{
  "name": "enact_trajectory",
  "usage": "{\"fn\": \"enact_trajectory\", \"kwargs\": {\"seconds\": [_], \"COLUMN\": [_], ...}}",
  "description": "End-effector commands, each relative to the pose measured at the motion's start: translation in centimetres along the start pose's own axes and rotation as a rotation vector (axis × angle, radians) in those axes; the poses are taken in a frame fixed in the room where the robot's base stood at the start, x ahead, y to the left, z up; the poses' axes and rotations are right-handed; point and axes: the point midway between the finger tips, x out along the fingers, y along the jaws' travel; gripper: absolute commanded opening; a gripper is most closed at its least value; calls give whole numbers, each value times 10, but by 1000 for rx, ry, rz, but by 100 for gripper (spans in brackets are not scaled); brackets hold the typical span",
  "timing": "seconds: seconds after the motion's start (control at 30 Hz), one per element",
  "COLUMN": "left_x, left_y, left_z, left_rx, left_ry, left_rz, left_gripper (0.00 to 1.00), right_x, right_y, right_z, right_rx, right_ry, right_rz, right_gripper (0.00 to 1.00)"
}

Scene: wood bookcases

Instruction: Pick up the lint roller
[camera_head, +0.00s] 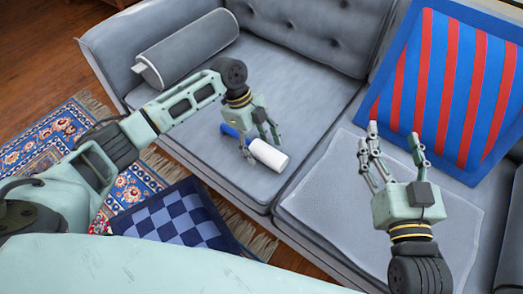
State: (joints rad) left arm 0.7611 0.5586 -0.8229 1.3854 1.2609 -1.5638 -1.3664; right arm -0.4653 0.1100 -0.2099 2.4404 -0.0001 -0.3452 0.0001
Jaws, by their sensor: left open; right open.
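The lint roller lies on the left seat cushion of the grey sofa, near its front edge. Its white roll (269,155) points to the right and its blue handle (229,131) to the left. My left gripper (262,149) is over the roller with its fingers spread and pointing down around it. The fingers hide part of the roller between the handle and the roll. I cannot tell whether they touch it. My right gripper (393,143) is open and empty over the right seat cushion, its fingers pointing up in the picture.
A grey bolster (190,50) lies by the sofa's left armrest. A blue pillow with red stripes (440,90) leans at the right. A blue checkered cushion (180,217) lies on the patterned rug (132,183) in front. The left seat cushion (300,95) is clear behind the roller.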

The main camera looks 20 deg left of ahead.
Motion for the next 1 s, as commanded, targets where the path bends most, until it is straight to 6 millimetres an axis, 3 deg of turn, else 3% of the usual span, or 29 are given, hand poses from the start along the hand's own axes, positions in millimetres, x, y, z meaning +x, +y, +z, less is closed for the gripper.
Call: {"fn": "enact_trajectory", "kwargs": {"seconds": [0.07, 0.63, 1.0], "left_x": [0, 0, -3], "left_y": [0, 0, 0], "left_z": [0, 0, -1], "left_rx": [0, 0, 0], "left_ry": [0, 0, 0], "left_rz": [0, 1, 0], "left_gripper": [63, 14, 12], "right_x": [0, 0, 0], "right_y": [0, 0, 0], "right_z": [0, 0, 1], "right_rx": [0, 0, 0], "right_ry": [-1, -2, -11], "right_rz": [0, 0, 0], "right_gripper": [63, 63, 63]}}
